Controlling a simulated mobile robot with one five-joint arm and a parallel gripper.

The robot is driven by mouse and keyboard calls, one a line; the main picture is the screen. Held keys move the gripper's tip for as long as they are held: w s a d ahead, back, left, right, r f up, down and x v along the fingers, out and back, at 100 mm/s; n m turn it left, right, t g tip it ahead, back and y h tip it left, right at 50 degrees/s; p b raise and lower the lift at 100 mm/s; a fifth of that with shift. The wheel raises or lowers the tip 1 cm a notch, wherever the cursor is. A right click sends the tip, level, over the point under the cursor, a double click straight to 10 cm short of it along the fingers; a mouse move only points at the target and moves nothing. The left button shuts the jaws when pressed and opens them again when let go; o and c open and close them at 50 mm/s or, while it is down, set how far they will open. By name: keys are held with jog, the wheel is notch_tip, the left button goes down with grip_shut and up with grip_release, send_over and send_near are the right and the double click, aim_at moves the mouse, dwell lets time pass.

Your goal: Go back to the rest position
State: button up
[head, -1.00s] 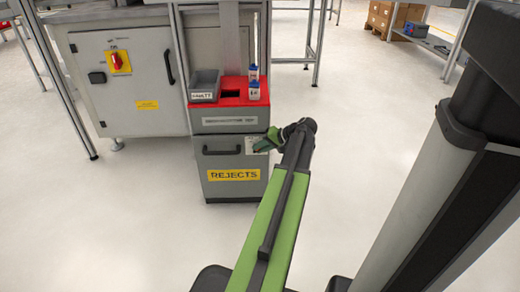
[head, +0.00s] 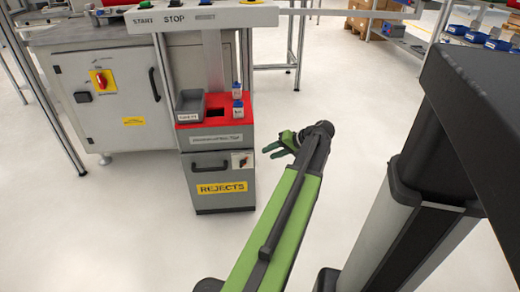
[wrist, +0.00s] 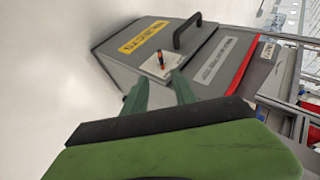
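My arm (head: 288,215) reaches forward in the head view, with my gripper (head: 270,150) at its end, right of the grey REJECTS cabinet (head: 217,172). The two green fingers are apart with nothing between them. In the wrist view my gripper (wrist: 158,88) also shows spread fingers. They overlap the lower edge of the tilted-looking cabinet (wrist: 125,65) in the picture. A pale plate with a small red-and-dark piece (wrist: 161,60) sits on the cabinet front beyond the fingertips. I cannot tell the exact gap to the cabinet.
The cabinet has a red top (head: 212,118) with a grey bin (head: 190,104) and small blue-and-white cartons (head: 238,106). A START/STOP panel (head: 200,17) stands above it. A large grey cabinet (head: 112,98) is at left.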

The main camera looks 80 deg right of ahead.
jog(key=shift+p+v, duration=0.3)
jog(key=shift+v, duration=0.85)
